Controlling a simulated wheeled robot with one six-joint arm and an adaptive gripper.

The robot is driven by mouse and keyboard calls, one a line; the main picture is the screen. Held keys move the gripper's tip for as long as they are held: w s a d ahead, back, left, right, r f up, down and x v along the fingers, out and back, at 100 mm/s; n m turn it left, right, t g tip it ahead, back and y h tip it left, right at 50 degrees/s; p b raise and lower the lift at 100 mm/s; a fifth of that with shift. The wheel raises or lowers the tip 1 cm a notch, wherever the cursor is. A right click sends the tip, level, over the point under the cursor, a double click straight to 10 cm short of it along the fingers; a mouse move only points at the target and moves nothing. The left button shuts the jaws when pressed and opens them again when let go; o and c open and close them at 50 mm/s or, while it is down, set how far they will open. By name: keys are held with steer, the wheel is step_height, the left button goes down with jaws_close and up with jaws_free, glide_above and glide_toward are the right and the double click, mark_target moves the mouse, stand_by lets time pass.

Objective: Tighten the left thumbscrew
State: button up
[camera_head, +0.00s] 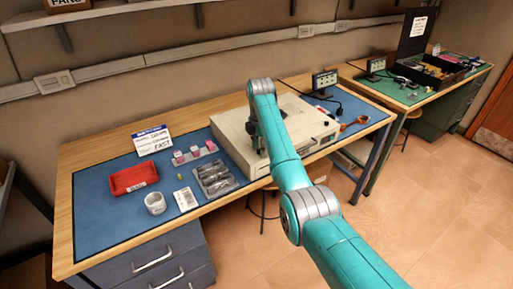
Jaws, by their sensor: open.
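A beige computer case (312,122) lies flat on the blue mat of the workbench, right of its middle. My teal arm reaches over it from the front right. My gripper (257,143) points down at the left part of the case, mostly hidden by my own wrist and forearm. Its dark fingers are small in this view; it is open. I cannot tell whether it touches the case. I cannot make out the left thumbscrew or any other thumbscrew; the far side of the case is out of sight.
Left on the blue mat (100,215) are a red tray (134,178), a white cup (155,203), a grey parts tray (215,178), pink-topped small boxes (194,152) and a sign card (152,140). A second bench (408,98) stands right.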

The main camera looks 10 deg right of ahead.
jaws_close()
